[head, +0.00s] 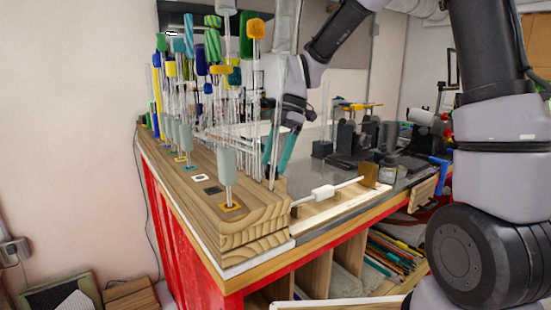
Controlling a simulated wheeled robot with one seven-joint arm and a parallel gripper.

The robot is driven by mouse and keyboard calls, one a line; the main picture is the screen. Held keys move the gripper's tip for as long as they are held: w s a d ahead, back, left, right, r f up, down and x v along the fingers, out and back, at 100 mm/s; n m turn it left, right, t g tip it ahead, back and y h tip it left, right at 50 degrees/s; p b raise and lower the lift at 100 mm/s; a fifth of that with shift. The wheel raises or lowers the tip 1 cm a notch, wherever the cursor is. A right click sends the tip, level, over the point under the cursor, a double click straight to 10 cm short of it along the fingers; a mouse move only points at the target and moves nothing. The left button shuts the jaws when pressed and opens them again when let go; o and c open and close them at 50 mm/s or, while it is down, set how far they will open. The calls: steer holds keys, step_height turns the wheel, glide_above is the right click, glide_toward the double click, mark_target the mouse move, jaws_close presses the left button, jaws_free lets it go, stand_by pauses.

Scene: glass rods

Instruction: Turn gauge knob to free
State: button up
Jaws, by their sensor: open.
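My gripper (276,160) hangs down with its two teal fingers apart, above the back of the wooden rod block (262,213). Nothing shows between the fingers, though clear rods stand in front of and beside them. I cannot make out a gauge knob for sure. A white cylinder on a thin rod (322,192) lies over a pale tray at the bench front, right of and nearer than my gripper. The rod runs to a small brown upright plate (369,175). Any free mark or pointer is too small to read.
Several glass rods with coloured ends (211,72) stand crowded in the block, left of my gripper. Black bench devices (352,140) stand at the back right. Shelves with coloured rods (395,250) are below the bench.

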jaws_close()
stand_by(0.3)
steer(key=m+t, duration=0.1)
steer(key=m, duration=0.3)
steer(key=m+t, duration=0.1)
steer(key=m, duration=0.1)
steer(key=shift+s+d+t+y, duration=0.1)
steer(key=shift+s+t+y, duration=0.2)
steer(key=shift+y, duration=0.1)
steer(key=m+t, duration=0.1)
steer(key=m, duration=0.3)
steer(key=shift+s, duration=0.15)
steer(key=shift+s+m+t+h, duration=0.1)
steer(key=shift+m+t+h, duration=0.2)
steer(key=shift+m+t, duration=0.85)
steer(key=shift+m+g, duration=0.35)
steer(key=shift+m, duration=0.3)
